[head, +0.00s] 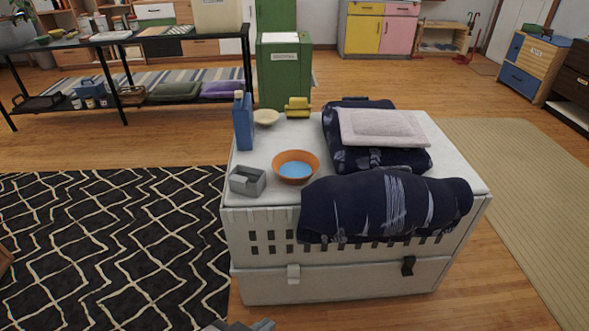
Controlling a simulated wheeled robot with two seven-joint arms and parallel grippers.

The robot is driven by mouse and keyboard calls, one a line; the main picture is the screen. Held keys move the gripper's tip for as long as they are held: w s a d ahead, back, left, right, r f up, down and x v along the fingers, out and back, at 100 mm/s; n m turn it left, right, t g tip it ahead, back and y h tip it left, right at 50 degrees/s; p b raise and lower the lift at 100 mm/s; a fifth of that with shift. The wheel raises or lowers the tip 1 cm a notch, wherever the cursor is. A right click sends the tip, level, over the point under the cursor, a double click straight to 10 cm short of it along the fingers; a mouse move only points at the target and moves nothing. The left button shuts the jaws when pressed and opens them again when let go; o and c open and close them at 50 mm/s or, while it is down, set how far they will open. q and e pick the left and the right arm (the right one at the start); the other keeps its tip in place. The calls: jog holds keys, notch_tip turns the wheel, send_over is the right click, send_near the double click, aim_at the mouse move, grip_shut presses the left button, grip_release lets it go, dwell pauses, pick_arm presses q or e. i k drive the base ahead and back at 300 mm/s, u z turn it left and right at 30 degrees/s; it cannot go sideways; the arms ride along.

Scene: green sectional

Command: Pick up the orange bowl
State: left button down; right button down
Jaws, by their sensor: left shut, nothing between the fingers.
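The orange bowl (296,167) stands upright on the white top of a slatted crate-like chest (345,279). Its inside looks blue. It sits near the front left part of the top, just left of a rolled dark blue cloth. My left gripper (243,325) shows only in part at the bottom edge of the head view. It is shut and empty, low in front of the chest and well apart from the bowl. My right gripper is out of view.
Around the bowl are a grey open box (247,181), a blue bottle (243,121), a pale small bowl (266,117), a yellow object (297,108) and a rolled dark cloth (385,206). A folded stack with a pale cushion (383,127) lies behind. A black patterned rug (110,245) is clear.

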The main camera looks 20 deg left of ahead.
aim_at(293, 167)
jog(key=u, duration=2.3)
jog(key=i, duration=1.35)
jog(key=z, duration=2.3)
jog(key=i, duration=0.5)
